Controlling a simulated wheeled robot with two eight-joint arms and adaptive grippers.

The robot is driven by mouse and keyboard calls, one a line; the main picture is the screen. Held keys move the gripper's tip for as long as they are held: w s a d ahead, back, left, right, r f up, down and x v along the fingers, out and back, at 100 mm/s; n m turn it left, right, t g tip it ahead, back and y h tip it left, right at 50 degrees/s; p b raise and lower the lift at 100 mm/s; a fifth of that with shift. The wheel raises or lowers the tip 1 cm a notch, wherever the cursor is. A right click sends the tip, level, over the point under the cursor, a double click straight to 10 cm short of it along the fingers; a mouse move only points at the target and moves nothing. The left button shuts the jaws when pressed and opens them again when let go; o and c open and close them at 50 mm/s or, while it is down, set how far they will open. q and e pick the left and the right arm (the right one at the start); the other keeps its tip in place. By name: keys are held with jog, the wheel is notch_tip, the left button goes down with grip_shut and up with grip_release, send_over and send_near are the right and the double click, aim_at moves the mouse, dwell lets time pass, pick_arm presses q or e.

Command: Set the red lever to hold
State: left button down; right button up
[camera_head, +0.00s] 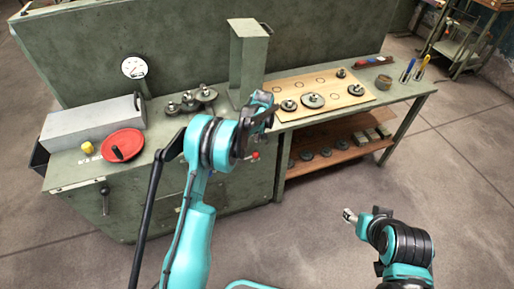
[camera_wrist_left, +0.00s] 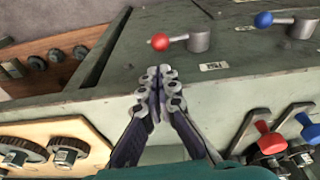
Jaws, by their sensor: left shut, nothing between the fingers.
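The red lever shows in the left wrist view as a red ball knob (camera_wrist_left: 160,41) on a short rod, joined to a grey round hub (camera_wrist_left: 199,38) on the green cabinet face. The knob points left of the hub in that view. In the head view the red knob (camera_head: 255,155) shows just below my left gripper (camera_head: 264,112). In the left wrist view the left gripper (camera_wrist_left: 158,76) is shut and empty, its tips close below the knob in the picture; contact is not clear. A small label plate (camera_wrist_left: 214,66) sits near the hub, its text unreadable. My right gripper (camera_head: 348,215) is low at right, away from the bench.
A blue-knobbed lever (camera_wrist_left: 263,19) is beside the red one. Other red (camera_wrist_left: 262,127) and blue (camera_wrist_left: 304,119) handles stand at lower right in the wrist view. A wooden board (camera_head: 330,84) holds gears. A red handwheel (camera_head: 122,144) and tall green post (camera_head: 247,60) stand on the bench.

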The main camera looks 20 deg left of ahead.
aim_at(257, 153)
pick_arm(q)
jog(key=shift+m, duration=0.4)
jog(key=b+x, duration=0.3)
jog(key=x, duration=0.7)
jog(key=shift+w+d+f+b, duration=0.1)
jog(key=shift+d+f+b, duration=0.1)
jog(key=shift+f+b, duration=0.25)
jog(key=f+b, duration=0.1)
jog(key=d+f+y+b, duration=0.1)
jog(key=shift+w+f+g, duration=0.25)
jog(key=shift+w+g, duration=0.15)
jog(key=shift+r, duration=0.25)
